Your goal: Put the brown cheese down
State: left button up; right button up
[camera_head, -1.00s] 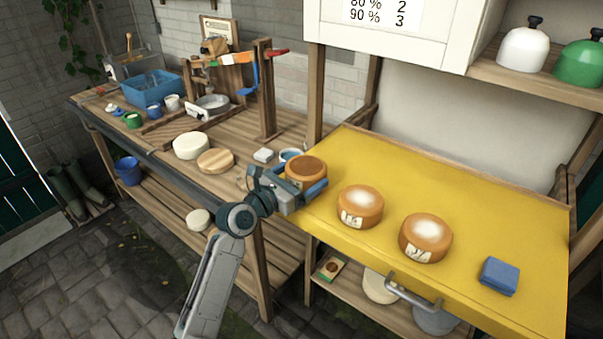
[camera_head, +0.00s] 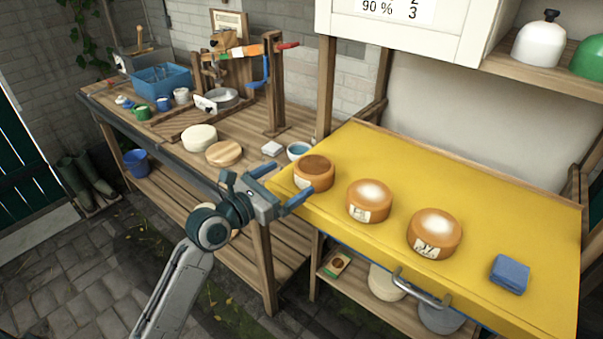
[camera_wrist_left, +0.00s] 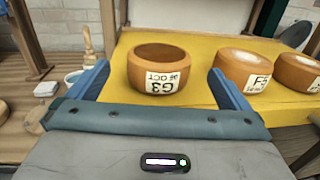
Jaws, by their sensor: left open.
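The brown cheese (camera_head: 314,172) has a plain brown top and orange sides. It stands upright on the left end of the yellow board (camera_head: 470,190). In the left wrist view the same cheese (camera_wrist_left: 159,70) shows a label reading G3 and OCT. My left gripper (camera_head: 284,184) is open and empty, just in front and to the left of the cheese. In the left wrist view its two blue fingers (camera_wrist_left: 158,88) stand apart on either side of the cheese's picture, with a gap to it. My right gripper is not in view.
Two white-topped orange cheeses (camera_head: 369,200) (camera_head: 434,233) stand in a row to the right, with a blue folded cloth (camera_head: 510,274) beyond. A metal handle (camera_head: 420,288) sticks out at the front edge. The wooden bench (camera_head: 262,120) at left holds pale round cheeses and a small bowl (camera_head: 298,151).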

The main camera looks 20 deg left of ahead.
pick_arm(q)
jog(key=v, duration=0.3)
jog(key=shift+s+a, duration=0.1)
jog(key=shift+s, duration=0.3)
jog(key=a+f+m+g+y, duration=0.1)
jog(key=a+f+m+y, duration=0.15)
jog(key=f, duration=0.95)
jog(key=a+f+m+g+y, duration=0.2)
jog(key=a+f+m, duration=0.15)
jog(key=f, duration=0.75)
jog(key=a+f+m+g+y, duration=0.1)
jog(key=a+f+m+y, duration=0.25)
jog(key=f, duration=0.85)
jog(key=s+a+f+m+g+y, duration=0.1)
jog(key=s+f+m+g, duration=0.4)
jog(key=s+f, duration=0.85)
jog(key=s+f+m+g, duration=0.2)
jog(key=s+f+m, duration=0.5)
jog(key=s+f, duration=0.65)
jog(key=s+d+f+m+g, duration=0.1)
jog(key=s+f+m, duration=0.3)
jog(key=s, duration=0.6)
jog(key=s+d+f+m+g, duration=0.2)
jog(key=s+f+m, duration=0.3)
jog(key=s, duration=0.4)
jog(key=shift+s+d+f+g, duration=0.35)
jog(key=shift+f+g, duration=0.15)
jog(key=shift+f, duration=0.4)
